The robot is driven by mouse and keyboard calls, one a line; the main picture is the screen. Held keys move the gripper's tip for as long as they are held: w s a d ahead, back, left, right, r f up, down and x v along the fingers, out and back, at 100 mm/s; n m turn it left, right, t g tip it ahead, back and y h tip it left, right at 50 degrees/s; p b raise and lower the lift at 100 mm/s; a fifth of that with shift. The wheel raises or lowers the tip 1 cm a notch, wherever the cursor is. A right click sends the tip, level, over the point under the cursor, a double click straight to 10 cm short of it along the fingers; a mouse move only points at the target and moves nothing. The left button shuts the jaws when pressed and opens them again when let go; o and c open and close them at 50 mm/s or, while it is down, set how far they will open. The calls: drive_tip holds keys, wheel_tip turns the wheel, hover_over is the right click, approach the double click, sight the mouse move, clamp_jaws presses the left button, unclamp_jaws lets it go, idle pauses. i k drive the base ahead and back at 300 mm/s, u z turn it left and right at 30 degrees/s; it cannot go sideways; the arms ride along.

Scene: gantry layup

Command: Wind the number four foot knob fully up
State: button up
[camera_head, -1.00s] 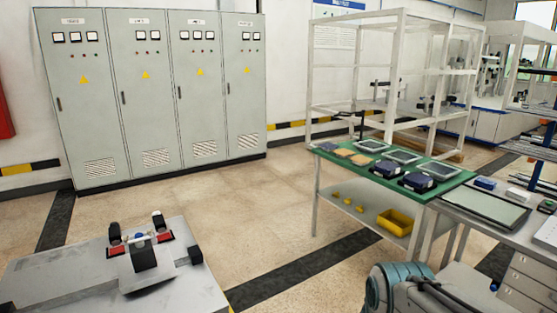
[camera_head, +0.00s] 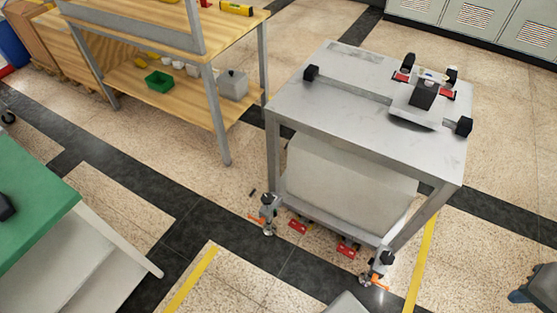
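A grey steel table (camera_head: 340,105) stands right of centre, a gantry-like fixture (camera_head: 424,94) on its top. Two foot assemblies show at its near lower corners: a left foot (camera_head: 267,213) and a right foot (camera_head: 378,266), each with a dark upper part and orange pieces low down. Two red parts, a left one (camera_head: 298,226) and a right one (camera_head: 347,248), sit low between them. I read no numbers, so I cannot tell which foot is number four, nor how far any knob is wound. The far feet are hidden.
A wooden workbench (camera_head: 165,100) with a lower shelf stands at the upper left. A green-topped table (camera_head: 45,195) stands at the left edge.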

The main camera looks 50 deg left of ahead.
sight(267, 200)
drive_tip(key=u, duration=2.8)
drive_tip(key=i, duration=0.85)
drive_tip(key=u, duration=0.15)
